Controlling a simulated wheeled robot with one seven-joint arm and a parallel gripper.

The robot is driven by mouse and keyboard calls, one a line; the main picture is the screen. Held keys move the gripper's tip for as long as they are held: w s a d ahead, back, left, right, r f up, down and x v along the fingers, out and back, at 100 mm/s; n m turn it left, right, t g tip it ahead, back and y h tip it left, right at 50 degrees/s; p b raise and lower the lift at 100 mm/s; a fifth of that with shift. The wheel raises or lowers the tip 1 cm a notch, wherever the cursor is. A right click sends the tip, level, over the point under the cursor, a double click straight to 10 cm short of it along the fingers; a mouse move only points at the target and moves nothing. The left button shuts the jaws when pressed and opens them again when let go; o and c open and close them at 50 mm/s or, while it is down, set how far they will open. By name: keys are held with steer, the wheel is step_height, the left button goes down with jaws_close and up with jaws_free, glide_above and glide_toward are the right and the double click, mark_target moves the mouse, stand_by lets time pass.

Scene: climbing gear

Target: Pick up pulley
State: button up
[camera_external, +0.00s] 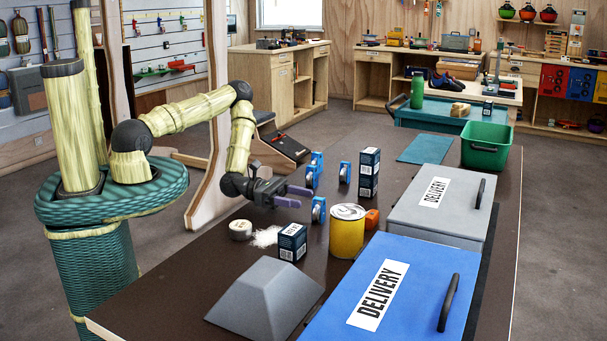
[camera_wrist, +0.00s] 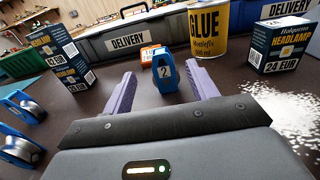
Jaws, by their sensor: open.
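A blue pulley (camera_external: 318,210) with a number 2 tag stands upright on the dark table, left of the yellow glue can. In the wrist view this pulley (camera_wrist: 164,77) shows between the ends of my gripper's purple fingers. My gripper (camera_external: 300,197) is open and empty, low over the table, its fingers pointing at the pulley. I cannot tell whether the tips reach past it. Two more blue pulleys stand farther back, a taller one (camera_external: 313,170) and another (camera_external: 345,172). They show at the left of the wrist view (camera_wrist: 20,107) (camera_wrist: 20,150).
The glue can (camera_external: 347,236) and an orange item (camera_external: 372,219) stand close by. Headlamp boxes (camera_external: 292,242) (camera_external: 369,174) stand on either side. White powder (camera_external: 266,237) and a tape roll (camera_external: 241,229) lie nearer. Grey (camera_external: 405,207) and blue (camera_external: 350,262) delivery boxes fill the right.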

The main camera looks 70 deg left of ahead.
mark_target(324, 205)
steer(key=shift+x, duration=1.6)
steer(key=shift+p+x, duration=0.6)
steer(key=shift+x, duration=2)
steer(key=shift+s+d+f, duration=0.1)
steer(key=shift+f, duration=0.1)
steer(key=c, duration=1.1)
